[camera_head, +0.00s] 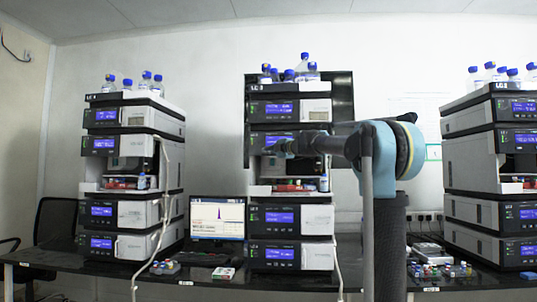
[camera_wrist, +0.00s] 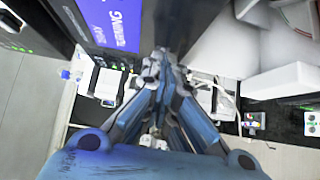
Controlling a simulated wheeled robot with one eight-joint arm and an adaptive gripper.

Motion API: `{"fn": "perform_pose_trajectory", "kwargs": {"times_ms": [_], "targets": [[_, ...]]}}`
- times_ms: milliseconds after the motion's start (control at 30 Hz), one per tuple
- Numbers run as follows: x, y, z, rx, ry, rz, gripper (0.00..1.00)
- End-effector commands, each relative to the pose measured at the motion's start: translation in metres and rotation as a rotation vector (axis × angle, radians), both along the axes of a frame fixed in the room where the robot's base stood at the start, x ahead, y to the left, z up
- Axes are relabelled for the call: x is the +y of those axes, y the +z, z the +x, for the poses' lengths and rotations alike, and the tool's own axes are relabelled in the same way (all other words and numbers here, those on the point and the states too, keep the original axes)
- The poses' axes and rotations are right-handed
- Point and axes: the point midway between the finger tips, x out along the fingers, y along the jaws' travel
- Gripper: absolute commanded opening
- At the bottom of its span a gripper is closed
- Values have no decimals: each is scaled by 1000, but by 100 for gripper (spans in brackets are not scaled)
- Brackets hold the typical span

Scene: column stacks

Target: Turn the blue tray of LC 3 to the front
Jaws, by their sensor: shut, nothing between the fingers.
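The LC 3 stack (camera_head: 290,88) stands in the middle of the head view, several instrument modules high. Its open bay holds a red piece (camera_head: 292,187) at the front, low down, and a small blue-capped bottle (camera_head: 323,183) at the right. I cannot make out a blue tray; my arm covers part of the bay's upper area. My gripper (camera_head: 268,150) is in front of the stack, just below a blue display. In the wrist view my gripper (camera_wrist: 160,58) is shut and empty, beside a large blue screen (camera_wrist: 112,20).
Similar stacks stand at left (camera_head: 134,120) and right (camera_head: 490,120), with bottles on top. A monitor (camera_head: 217,217) stands left of LC 3 on the dark bench (camera_head: 175,279). Small vials (camera_head: 165,267) lie on the bench. A pale tube hangs along the right side of LC 3.

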Motion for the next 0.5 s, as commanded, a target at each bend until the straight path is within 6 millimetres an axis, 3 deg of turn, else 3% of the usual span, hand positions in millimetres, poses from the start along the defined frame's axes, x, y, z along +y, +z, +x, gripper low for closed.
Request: {"fn": "perform_pose_trajectory", "kwargs": {"times_ms": [167, 500], "targets": [[-1, 4, -27, -5, -1, -1, 0], [-35, 5, -74, -7, 6, -2, 0]]}}
